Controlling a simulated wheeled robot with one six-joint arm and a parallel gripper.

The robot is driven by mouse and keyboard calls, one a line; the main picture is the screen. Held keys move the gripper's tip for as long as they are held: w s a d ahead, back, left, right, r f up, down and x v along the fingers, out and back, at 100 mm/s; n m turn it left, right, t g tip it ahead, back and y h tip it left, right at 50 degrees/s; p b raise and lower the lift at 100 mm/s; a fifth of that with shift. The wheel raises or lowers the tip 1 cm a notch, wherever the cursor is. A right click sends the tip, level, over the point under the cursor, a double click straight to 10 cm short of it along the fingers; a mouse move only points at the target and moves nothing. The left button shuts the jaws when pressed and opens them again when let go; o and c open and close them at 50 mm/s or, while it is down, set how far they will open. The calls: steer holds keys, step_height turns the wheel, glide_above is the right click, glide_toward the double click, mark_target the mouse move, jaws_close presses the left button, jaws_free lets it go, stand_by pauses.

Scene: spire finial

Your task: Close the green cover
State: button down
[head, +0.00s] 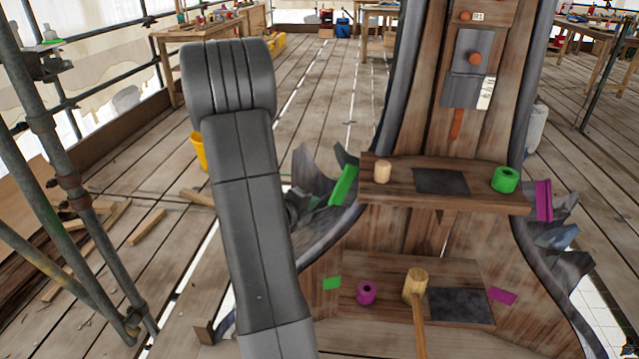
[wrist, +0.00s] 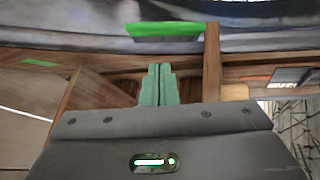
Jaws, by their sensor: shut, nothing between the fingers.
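The green cover (head: 343,186) is a bright green flat panel standing tilted at the left end of the upper wooden shelf. In the wrist view, the green cover (wrist: 165,31) appears as a wide panel beyond my fingertips, beside a wooden upright edge. My gripper (wrist: 158,72) is shut and empty, its two greenish fingers together. It points toward the cover, with a visible gap between them in the picture. In the head view my grey arm hides part of the area left of the cover, and the fingertips cannot be made out.
The upper shelf (head: 450,198) holds a wooden peg (head: 382,172) and a green ring (head: 505,180). A magenta panel (head: 544,200) stands at its right. The lower shelf (head: 395,305) holds a magenta ring (head: 366,292) and a mallet (head: 416,285). Scaffold poles (head: 45,130) stand left.

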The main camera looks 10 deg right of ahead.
steer(key=d+m+g+h, duration=0.1)
steer(key=d+m, duration=0.1)
glide_toward(345, 187)
steer(key=s+d, duration=0.2)
steer(key=d, duration=0.1)
steer(key=w, duration=0.1)
steer(key=w+f, duration=0.1)
steer(key=w, duration=0.1)
steer(key=shift+d+f, duration=0.1)
steer(key=shift+d, duration=0.05)
steer(key=shift+w+n, duration=0.3)
steer(key=shift+w, duration=0.55)
